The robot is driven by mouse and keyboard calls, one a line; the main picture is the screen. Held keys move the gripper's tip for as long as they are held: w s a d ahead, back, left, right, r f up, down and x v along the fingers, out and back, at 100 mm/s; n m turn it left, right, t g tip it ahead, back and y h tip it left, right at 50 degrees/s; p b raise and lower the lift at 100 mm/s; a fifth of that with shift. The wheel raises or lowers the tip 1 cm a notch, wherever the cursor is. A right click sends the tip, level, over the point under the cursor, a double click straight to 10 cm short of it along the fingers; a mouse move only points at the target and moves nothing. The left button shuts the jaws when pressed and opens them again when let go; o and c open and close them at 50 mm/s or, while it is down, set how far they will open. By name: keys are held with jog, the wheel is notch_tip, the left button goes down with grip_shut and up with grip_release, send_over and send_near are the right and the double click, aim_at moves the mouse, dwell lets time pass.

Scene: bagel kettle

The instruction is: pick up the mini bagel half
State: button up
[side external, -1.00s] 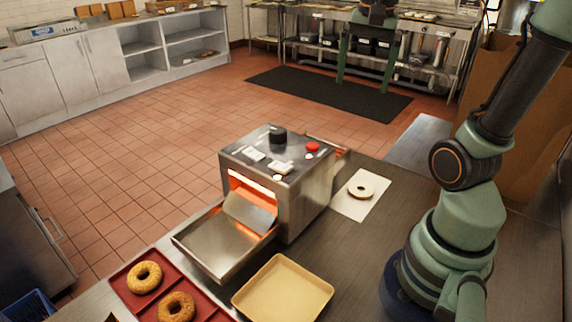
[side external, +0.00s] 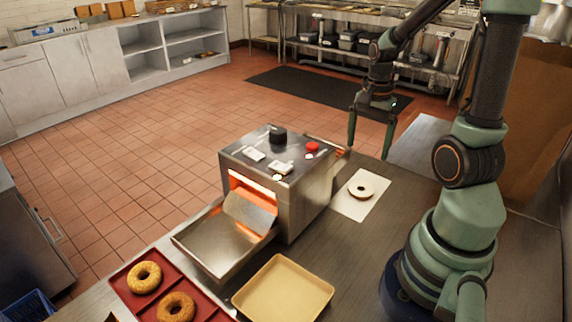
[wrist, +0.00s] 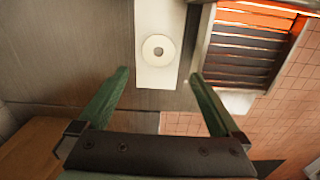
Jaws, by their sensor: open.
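The mini bagel half (side external: 353,188) is a pale, flat ring with a hole and a brown edge. It lies on a white paper sheet (side external: 345,207) to the right of the steel toaster (side external: 310,200). My gripper (side external: 368,151) is open and empty, pointing down, above and behind the bagel half in the side view. In the wrist view the bagel half (wrist: 148,49) lies on the paper sheet (wrist: 154,81), ahead of the gap between my open fingers (wrist: 160,75). Nothing hides it there.
The toaster glows orange inside, with a steel chute at its front. A cream tray (side external: 284,290) and a red tray (side external: 122,285) with whole bagels (side external: 145,268) stand in front. The counter around the paper is mostly clear, with the toaster close on one side.

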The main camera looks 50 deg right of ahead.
send_over(362, 183)
jog(key=a, duration=0.3)
jog(key=f, duration=0.7)
jog(key=shift+s+d+f, duration=0.25)
jog(key=shift+s+f, duration=0.05)
jog(key=shift+f, duration=0.05)
jog(key=shift+s+d+f, duration=0.1)
jog(key=shift+f, duration=1.2)
jog(key=shift+d+f, duration=0.1)
jog(key=shift+f, duration=1.15)
jog(key=c, duration=1.1)
